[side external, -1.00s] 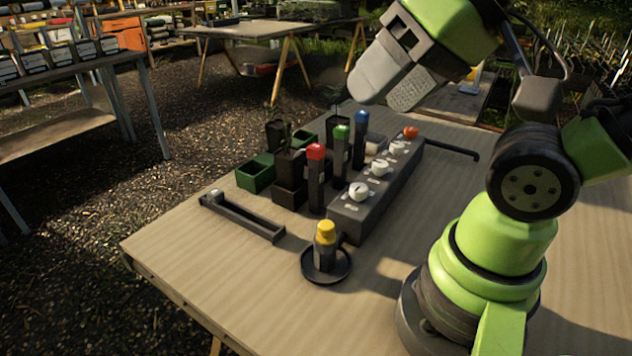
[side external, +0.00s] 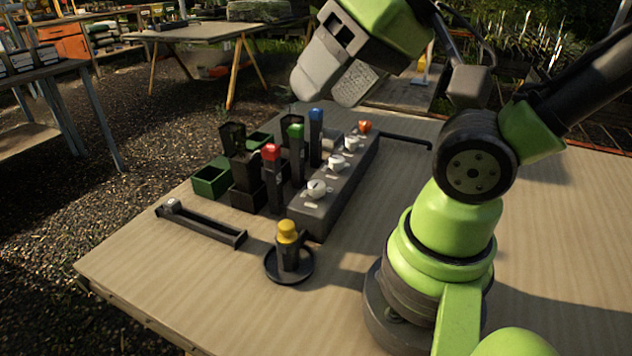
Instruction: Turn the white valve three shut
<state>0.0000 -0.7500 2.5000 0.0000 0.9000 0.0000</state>
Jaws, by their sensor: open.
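A long dark grey valve block (side external: 338,200) stands on the table with white valves along its top. The near white valve (side external: 317,188), the middle white valve (side external: 337,161) and the far white valve (side external: 351,143) sit in a row. An orange knob (side external: 365,126) is at the far end. The labels are too small to read, so I cannot tell which valve is three. My gripper (side external: 324,92) is open and empty, its two grey fingers apart. It hangs above and behind the far end of the block, touching nothing.
Posts with red (side external: 271,153), green (side external: 295,131) and blue (side external: 316,114) tops stand close left of the block. Dark pots and green trays (side external: 211,180) lie beyond. A yellow-topped piece (side external: 288,232) stands in a black dish in front. The table's right side is clear.

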